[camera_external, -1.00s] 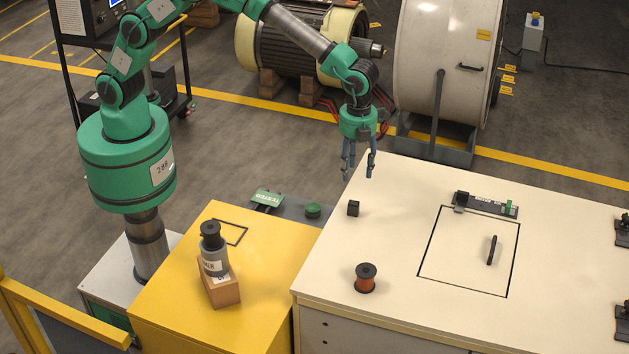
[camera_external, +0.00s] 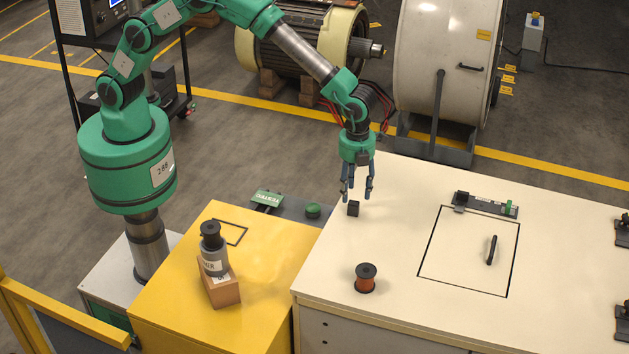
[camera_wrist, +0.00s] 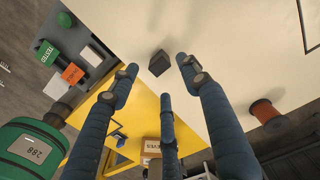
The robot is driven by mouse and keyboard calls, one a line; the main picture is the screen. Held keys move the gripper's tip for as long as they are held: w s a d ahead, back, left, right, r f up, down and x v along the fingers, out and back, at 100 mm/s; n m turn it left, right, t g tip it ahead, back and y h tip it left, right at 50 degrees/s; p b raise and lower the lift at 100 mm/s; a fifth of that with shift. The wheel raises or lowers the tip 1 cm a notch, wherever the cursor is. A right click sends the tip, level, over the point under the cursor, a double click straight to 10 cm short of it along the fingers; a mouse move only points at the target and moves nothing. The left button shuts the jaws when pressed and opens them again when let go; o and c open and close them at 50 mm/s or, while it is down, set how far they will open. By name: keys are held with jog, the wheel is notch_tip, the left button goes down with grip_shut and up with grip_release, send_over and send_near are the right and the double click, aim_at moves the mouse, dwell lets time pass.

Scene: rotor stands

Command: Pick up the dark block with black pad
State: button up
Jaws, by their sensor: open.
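The dark block (camera_external: 353,209) is a small black cube on the cream bench top, near its left edge. In the wrist view the block (camera_wrist: 159,63) lies just beyond the fingertips, between them. A separate black pad cannot be told apart on it. My gripper (camera_external: 357,196) has three blue-grey fingers pointing down, spread open and empty. It hangs just above and slightly behind the block in the external view, and I cannot tell that it touches it.
A copper wire spool (camera_external: 365,278) stands on the cream bench (camera_external: 405,190) in front of the block. A black-outlined square (camera_external: 468,252) with a handle is to the right, a gauge bar (camera_external: 486,205) behind it. The yellow stand (camera_external: 270,262) left holds a grey bottle (camera_external: 213,249) on a box.

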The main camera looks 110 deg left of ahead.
aim_at(354, 202)
jog(key=shift+f, duration=0.4)
jog(key=shift+f, duration=2.6)
jog(key=shift+c, duration=0.2)
grip_shut()
